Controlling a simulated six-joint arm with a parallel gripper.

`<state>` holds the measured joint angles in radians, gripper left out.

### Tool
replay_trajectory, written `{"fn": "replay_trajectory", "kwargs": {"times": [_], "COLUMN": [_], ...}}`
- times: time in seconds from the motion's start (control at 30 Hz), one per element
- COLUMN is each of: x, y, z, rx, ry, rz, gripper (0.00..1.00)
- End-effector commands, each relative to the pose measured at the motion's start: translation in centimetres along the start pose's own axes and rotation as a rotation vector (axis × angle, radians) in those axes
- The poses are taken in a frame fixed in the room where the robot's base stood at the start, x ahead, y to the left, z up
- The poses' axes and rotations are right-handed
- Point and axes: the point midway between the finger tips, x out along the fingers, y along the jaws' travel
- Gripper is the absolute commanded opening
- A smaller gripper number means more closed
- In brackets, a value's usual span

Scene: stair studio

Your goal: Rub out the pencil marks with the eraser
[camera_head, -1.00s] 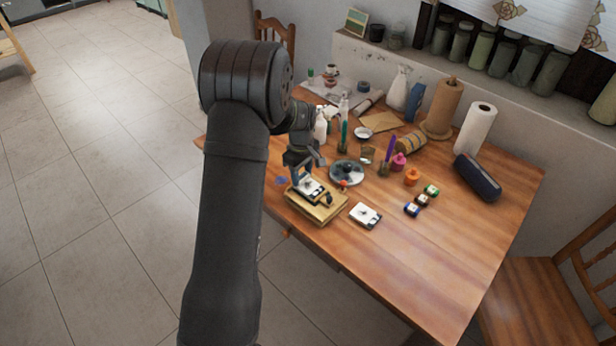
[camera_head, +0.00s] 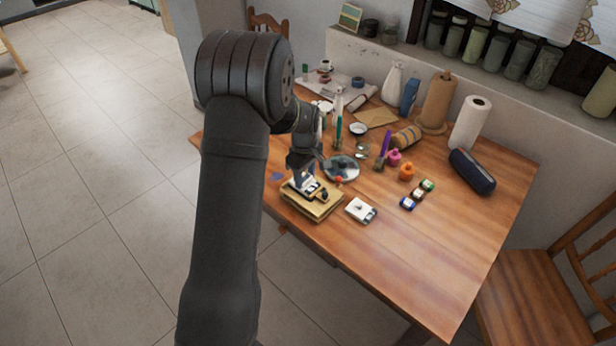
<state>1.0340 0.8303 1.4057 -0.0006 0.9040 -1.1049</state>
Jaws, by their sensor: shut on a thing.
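My gripper (camera_head: 301,173) points down over a light wooden block or board (camera_head: 318,210) at the table's near left edge. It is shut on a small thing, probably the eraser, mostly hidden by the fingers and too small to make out. A white sheet or card with dark marks (camera_head: 311,188) lies on the board, right under the fingertips. I cannot tell whether the held thing touches it. Pencil marks cannot be told apart at this size. A small dark item (camera_head: 322,194) lies at the card's right side.
Small ink pots (camera_head: 408,203), an orange pot (camera_head: 406,172), a round grey dish (camera_head: 341,169) and bottles stand behind. A dark blue case (camera_head: 472,171) lies far right. The table's front right is clear.

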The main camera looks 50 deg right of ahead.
Motion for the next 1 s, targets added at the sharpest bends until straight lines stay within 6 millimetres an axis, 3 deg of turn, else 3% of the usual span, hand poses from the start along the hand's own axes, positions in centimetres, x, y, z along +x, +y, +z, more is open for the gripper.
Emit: {"fn": "replay_trajectory", "kwargs": {"times": [0.4, 1.0], "x": [0.1, 0.0], "y": [0.2, -0.2], "z": [-4.0, 1.7], "rx": [-0.001, 0.003], "ry": [0.0, -0.002], "rz": [-0.002, -0.004], "gripper": [0.23, 0.23]}}
